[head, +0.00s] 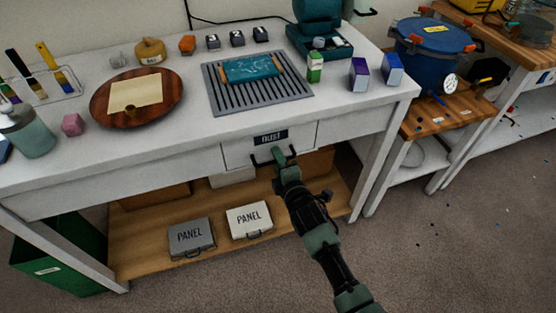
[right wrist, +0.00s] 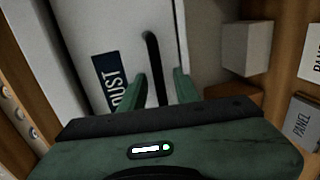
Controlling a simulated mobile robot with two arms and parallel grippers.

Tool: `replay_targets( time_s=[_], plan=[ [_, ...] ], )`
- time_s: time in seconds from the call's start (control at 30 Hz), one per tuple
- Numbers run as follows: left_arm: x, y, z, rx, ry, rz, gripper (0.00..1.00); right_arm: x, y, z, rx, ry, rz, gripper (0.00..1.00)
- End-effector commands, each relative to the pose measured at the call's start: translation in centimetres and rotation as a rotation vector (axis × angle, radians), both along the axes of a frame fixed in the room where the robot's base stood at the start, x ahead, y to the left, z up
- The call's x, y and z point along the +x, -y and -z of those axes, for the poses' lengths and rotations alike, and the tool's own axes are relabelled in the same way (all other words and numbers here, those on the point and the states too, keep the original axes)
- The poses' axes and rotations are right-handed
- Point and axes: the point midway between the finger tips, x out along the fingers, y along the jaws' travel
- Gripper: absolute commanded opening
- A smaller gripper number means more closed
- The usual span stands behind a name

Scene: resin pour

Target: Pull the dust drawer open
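The dust drawer (head: 238,154) is a white front under the worktable's top, with a dark "DUST" label (head: 271,137) and a black bar handle (head: 258,162). Its front looks about flush with the table's apron. My right gripper (head: 281,156) is at the handle. In the right wrist view the handle (right wrist: 152,55) runs between the two green fingers (right wrist: 160,90), with visible gaps on both sides, so the gripper is open around it. The label also shows there (right wrist: 109,80). My left gripper is not in view.
The white worktable (head: 190,128) carries a slotted grey tray (head: 222,98) with a teal slab, a round wooden board (head: 165,103) and small bottles and boxes. Two panel cases (head: 191,238) lie on the lower shelf (head: 145,255). Open floor (head: 430,260) lies at the right front.

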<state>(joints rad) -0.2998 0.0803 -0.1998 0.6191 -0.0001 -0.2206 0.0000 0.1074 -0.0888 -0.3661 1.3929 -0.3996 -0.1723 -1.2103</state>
Motion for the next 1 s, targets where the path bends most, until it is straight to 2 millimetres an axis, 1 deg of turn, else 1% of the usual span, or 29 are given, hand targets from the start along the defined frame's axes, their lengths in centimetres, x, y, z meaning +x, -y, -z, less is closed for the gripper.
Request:
replay_targets(
  time_s=[0.17, 0.2, 0.27, 0.3, 1.0],
  plan=[
    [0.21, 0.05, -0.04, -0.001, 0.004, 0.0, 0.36, 0.02, 0.0, 0.02, 0.001, 0.0, 0.0, 0.31],
    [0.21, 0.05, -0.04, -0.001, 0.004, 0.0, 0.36, 0.01, 0.01, 0.02, 0.001, 0.0, 0.0, 0.29],
    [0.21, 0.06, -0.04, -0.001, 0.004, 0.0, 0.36, 0.01, 0.01, 0.02, 0.001, 0.0, 0.0, 0.12],
    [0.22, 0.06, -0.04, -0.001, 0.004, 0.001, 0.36, 0.01, 0.01, 0.02, 0.001, -0.001, 0.0, 0.01],
    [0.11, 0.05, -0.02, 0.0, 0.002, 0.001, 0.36, -0.02, 0.03, 0.05, 0.001, -0.001, 0.0, 0.0]
  ],
)
